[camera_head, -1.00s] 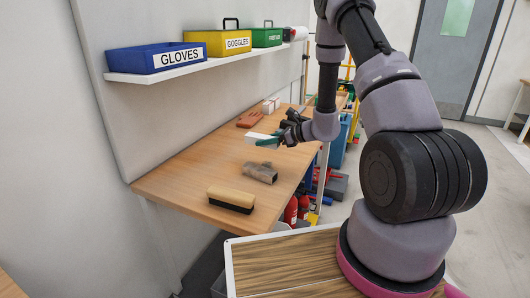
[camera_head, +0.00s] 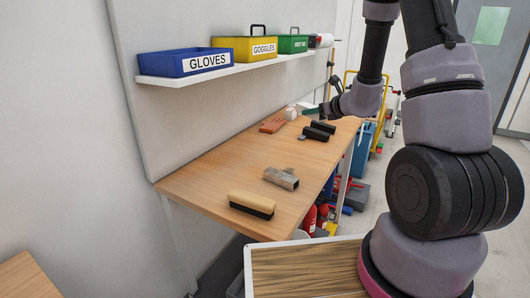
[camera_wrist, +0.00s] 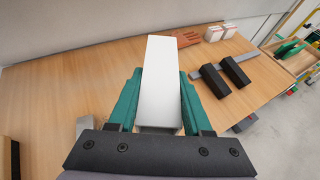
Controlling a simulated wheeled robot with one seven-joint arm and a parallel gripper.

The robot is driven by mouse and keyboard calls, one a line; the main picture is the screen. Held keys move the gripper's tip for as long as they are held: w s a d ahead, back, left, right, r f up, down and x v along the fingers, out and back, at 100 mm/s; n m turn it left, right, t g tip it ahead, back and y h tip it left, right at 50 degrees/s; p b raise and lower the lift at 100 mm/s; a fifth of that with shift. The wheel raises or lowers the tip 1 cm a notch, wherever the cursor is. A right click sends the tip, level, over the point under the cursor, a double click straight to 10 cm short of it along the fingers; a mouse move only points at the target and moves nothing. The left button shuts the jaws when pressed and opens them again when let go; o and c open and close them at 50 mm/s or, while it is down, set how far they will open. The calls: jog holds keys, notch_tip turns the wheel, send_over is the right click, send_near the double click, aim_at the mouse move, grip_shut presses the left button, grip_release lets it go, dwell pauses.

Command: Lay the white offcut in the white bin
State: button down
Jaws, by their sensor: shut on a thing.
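In the wrist view, the white offcut (camera_wrist: 162,75) is a long plain white block. It lies lengthwise between the two green fingers of my gripper (camera_wrist: 160,98), which is shut on it. The offcut is above the wooden workbench (camera_wrist: 75,78). In the head view, my gripper (camera_head: 322,110) is over the far part of the bench (camera_head: 205,180); the held offcut is hard to pick out there. I cannot make out a white bin in either view.
Two black blocks (camera_head: 318,131) lie by the gripper. Reddish-brown pieces (camera_head: 272,125) and small white blocks (camera_wrist: 221,31) lie farther back. A grey part (camera_head: 281,178) and a brush (camera_head: 251,203) are nearer. The wall shelf (camera_head: 193,78) holds coloured bins.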

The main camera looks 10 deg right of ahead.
jog(key=s+a+f+n+g+y, duration=0.1)
jog(key=a+f+n+g+y, duration=0.4)
jog(key=a+f, duration=0.5)
send_over(287, 171)
jog(key=shift+n+t+y, duration=0.3)
jog(key=shift+n+t, duration=0.1)
notch_tip(287, 171, down, 6)
jog(key=shift+w+f, duration=0.15)
jog(key=shift+f, duration=2.35)
jog(key=shift+f, duration=0.1)
jog(key=shift+c, duration=1.7)
grip_release()
